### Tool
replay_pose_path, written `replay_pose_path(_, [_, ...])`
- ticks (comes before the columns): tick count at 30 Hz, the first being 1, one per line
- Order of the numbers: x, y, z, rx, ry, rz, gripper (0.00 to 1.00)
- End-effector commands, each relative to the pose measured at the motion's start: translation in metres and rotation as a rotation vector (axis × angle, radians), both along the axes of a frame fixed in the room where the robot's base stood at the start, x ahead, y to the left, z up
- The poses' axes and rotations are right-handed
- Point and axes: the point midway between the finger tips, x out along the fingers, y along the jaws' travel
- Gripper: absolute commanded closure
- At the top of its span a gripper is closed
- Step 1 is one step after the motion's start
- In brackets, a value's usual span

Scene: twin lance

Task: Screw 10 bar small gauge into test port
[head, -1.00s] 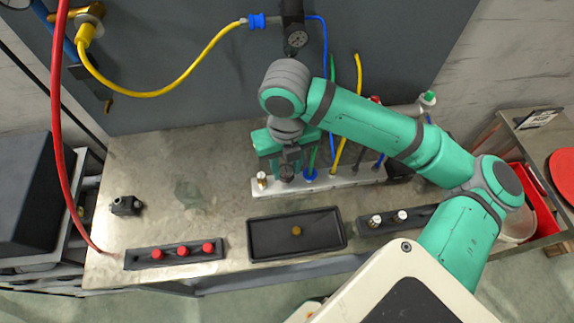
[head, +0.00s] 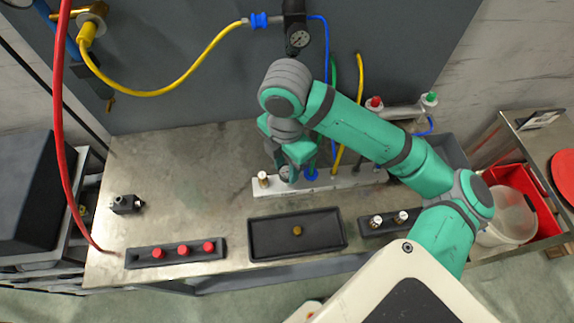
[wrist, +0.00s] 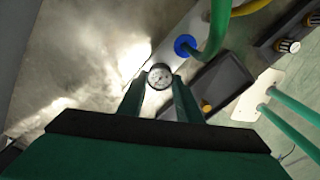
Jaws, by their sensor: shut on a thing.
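My gripper (wrist: 158,80) is shut on a small round gauge with a pale dial (wrist: 160,76), held between its two fingertips in the wrist view. In the head view the gripper (head: 287,170) and gauge (head: 284,173) are at the pale manifold bar (head: 345,182), between a brass-and-white fitting (head: 263,179) and a blue collar (head: 311,174). The blue collar with its green hose also shows in the wrist view (wrist: 184,44). The port under the gauge is hidden; I cannot tell whether the gauge touches it.
A black tray (head: 270,245) with a brass piece (head: 297,231) lies in front of the bar. A rack with red caps (head: 182,250) is at front left, and a rack with knobs (head: 388,220) at front right. Hoses rise behind the bar.

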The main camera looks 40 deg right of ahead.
Motion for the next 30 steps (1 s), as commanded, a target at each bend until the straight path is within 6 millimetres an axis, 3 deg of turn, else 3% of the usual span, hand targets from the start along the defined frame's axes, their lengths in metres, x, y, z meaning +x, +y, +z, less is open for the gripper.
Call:
replay_pose_path(9, [0.0049,0.0004,0.0012,0.001,-0.015,-0.344,1.0])
replay_pose_path(20, [0.0049,0.0006,0.0013,0.001,-0.015,-0.408,1.0])
replay_pose_path(21, [0.005,0.0007,0.0012,0.002,-0.015,-0.407,0.59])
replay_pose_path(30, [0.0028,0.0007,0.0004,0.001,-0.008,-0.397,0.58])
